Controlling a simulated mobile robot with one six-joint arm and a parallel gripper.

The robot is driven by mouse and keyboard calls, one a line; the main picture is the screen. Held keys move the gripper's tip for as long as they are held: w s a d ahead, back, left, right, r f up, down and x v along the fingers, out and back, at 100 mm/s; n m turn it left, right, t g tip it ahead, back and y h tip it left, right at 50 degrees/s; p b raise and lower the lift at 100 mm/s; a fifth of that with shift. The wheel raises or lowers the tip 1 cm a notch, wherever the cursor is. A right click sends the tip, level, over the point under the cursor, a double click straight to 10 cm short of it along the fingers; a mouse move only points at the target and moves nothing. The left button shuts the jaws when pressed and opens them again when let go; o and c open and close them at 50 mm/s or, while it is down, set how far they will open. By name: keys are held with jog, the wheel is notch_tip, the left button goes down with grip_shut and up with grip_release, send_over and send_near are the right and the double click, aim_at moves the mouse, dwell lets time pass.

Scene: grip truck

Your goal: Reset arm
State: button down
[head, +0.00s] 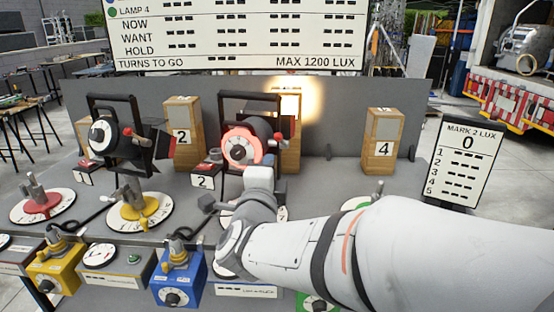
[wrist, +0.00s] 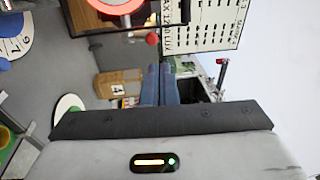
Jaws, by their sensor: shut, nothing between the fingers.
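My arm reaches in from the right of the head view, over the front of the grey bench (head: 340,180). Its far end is near the second lamp (head: 240,148), which has a red-ringed dial and throws a bright glow on the backboard. My gripper (wrist: 160,68) shows in the wrist view with its two dark blue fingers together and nothing between them. The fingers are apart from the lamp, whose red ring (wrist: 117,5) is at the top of that view. In the head view I cannot make out the fingers.
Wooden blocks marked 2 (head: 182,135) and 4 (head: 384,137) stand along the backboard. Another black lamp (head: 112,135) stands left. Yellow (head: 58,268) and blue (head: 178,276) dial boxes line the front. A MARK 2 LUX board (head: 463,160) stands right.

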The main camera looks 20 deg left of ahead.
jog(key=shift+r+v, duration=0.2)
jog(key=shift+v, duration=1.6)
jog(key=w+d+f+n+g+p, duration=0.1)
jog(key=w+d+f+n+g, duration=0.15)
jog(key=d+n+g, duration=0.4)
jog(key=w+d+f+n+g+p, duration=0.15)
jog(key=d+f+n, duration=0.25)
jog(key=d, duration=0.5)
jog(key=s+d+f+n+g+h, duration=0.1)
jog(key=s+d+f+g, duration=0.1)
jog(key=s+d, duration=0.3)
jog(key=s+d+f+n+g+h, duration=0.1)
jog(key=s+d+f+g+h, duration=0.1)
jog(key=d, duration=0.8)
jog(key=s+d+f+n+g+h+p, duration=0.1)
jog(key=s+d+f+n+g+h, duration=0.1)
jog(key=s+d+f+g, duration=0.2)
jog(key=s+d, duration=0.3)
jog(key=d, duration=0.1)
jog(key=shift+s+d, duration=0.25)
jog(key=shift+s, duration=0.05)
